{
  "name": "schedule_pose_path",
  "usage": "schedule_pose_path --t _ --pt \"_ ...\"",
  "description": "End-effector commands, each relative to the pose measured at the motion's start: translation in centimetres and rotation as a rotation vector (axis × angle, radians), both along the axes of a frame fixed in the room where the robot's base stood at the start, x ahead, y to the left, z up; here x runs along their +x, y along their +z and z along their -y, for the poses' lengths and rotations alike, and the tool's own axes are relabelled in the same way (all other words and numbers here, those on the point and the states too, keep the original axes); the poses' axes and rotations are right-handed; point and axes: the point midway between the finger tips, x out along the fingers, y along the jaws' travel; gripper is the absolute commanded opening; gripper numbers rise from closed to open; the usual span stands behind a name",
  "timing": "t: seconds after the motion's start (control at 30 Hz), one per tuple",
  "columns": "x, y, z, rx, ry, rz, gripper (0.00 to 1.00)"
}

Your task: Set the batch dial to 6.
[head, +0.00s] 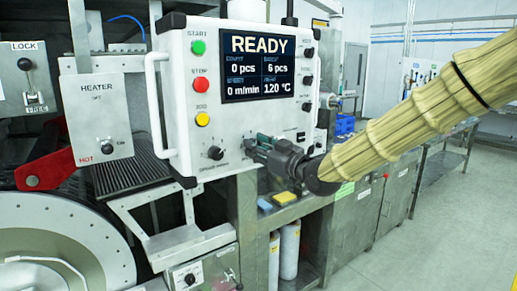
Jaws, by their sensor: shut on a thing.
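My gripper (257,149) reaches in from the right and is shut on a dial at the lower right of the white control panel (228,172). The gripper's fingers hide nearly all of this dial, its pointer and most of its label; its place fits the batch dial. The panel's screen (258,66) reads READY, with 0 pcs at left and 6 pcs at right, above 0 m/min and 120 °C. The small headings on the screen are hard to read.
A separate black dial (215,153) sits left of my gripper. Green, red and yellow buttons (203,119) line the panel's left side. White handles (157,115) stick out at the panel's sides. A heater box (102,115) stands left, a bench with cabinets (355,215) right.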

Motion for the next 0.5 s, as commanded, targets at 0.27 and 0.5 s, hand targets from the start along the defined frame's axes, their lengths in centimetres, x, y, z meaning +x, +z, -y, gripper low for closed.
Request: schedule_pose_path --t 0.27,0.5 --pt "0.04 0.06 0.03 0.004 0.000 -0.002 0.09" --pt "0.03 0.05 0.03 0.003 -0.001 -0.001 0.54"
